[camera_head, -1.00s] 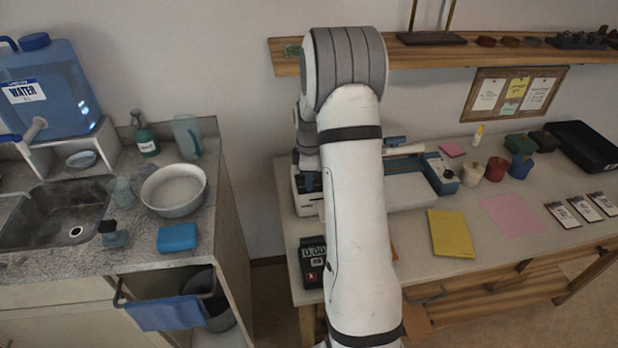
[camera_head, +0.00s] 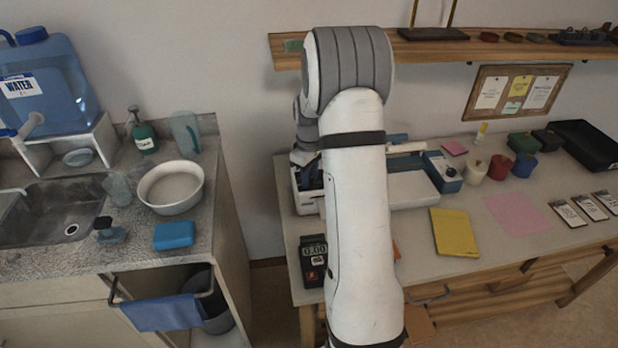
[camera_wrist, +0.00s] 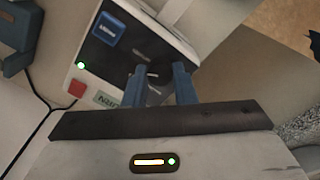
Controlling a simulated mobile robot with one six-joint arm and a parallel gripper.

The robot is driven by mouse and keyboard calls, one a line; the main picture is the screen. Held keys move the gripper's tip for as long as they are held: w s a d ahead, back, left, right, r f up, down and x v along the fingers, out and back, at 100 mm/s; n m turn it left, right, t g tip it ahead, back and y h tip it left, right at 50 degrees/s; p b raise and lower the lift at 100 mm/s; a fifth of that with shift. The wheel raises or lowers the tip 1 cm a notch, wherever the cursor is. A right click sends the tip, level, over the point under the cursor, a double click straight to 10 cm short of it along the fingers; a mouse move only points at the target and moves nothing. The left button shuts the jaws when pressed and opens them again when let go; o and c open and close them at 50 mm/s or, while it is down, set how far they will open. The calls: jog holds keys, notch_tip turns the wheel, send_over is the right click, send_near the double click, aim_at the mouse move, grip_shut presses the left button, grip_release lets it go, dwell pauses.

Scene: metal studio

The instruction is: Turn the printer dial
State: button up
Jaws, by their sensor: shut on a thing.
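The printer (camera_head: 304,201) stands on the workbench, mostly hidden behind my arm in the head view. The dark dial (camera_wrist: 159,74) sits at the panel's right part, partly hidden by my fingers. My gripper (camera_wrist: 158,78) has its two blue fingers on either side of the dial and is shut on it.
A blue box with a round knob (camera_head: 445,172) and several small pots stand right of the printer. A yellow pad (camera_head: 453,232) and pink sheet (camera_head: 516,213) lie in front. A black meter (camera_head: 313,260) sits at the bench's left corner. A gap separates the sink counter.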

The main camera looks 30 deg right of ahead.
jog(key=m+b, duration=0.1)
jog(key=m, duration=0.3)
jog(key=shift+m, duration=0.4)
dwell(0.4)
jog(key=o, duration=1)
notch_tip(320, 180, up, 8)
jog(key=shift+f, duration=0.1)
